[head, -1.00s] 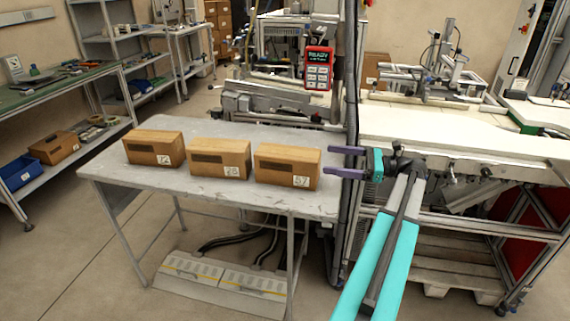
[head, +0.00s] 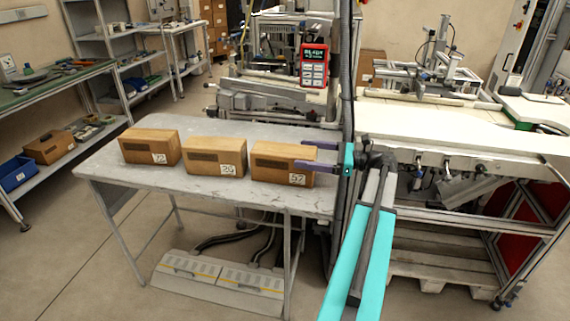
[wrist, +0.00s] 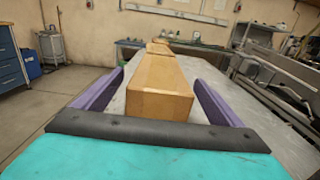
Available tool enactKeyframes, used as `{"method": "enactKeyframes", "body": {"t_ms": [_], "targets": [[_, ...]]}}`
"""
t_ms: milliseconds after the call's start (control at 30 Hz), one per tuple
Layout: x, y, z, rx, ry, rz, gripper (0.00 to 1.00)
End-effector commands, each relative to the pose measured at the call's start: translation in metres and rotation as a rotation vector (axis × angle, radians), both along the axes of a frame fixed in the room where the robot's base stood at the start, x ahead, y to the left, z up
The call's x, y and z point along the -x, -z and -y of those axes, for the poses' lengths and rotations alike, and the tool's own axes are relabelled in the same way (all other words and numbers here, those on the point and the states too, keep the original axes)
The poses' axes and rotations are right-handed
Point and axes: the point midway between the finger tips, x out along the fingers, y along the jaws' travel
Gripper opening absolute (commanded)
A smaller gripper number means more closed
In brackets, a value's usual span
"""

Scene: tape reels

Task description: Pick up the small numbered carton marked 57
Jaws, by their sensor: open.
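The carton marked 57 (head: 280,163) is a small brown box with a white number label, at the right end of a row on the grey table (head: 225,195). My gripper (head: 308,156) has purple fingers and is at the carton's right end. In the wrist view the same carton (wrist: 160,88) lies between the two open fingers (wrist: 158,103), one on each side, with gaps visible. The carton rests on the table. In the head view the near finger overlaps its right end.
Two similar cartons, marked 72 (head: 150,147) and 26 or 28 (head: 215,157), stand to the left in the same row. A dark vertical post (head: 348,80) and a white-topped workbench (head: 450,130) are close on the right. The table's front strip is clear.

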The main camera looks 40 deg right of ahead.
Motion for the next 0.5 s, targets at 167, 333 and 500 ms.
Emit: {"method": "enactKeyframes", "body": {"t_ms": [167,333,500], "targets": [[-0.0067,0.0001,-0.0043,0.000,0.000,0.000,0.91],[-0.0064,0.0001,-0.0039,0.000,0.001,0.000,0.91],[-0.0075,0.0001,-0.0047,0.000,0.000,0.000,0.91]]}}
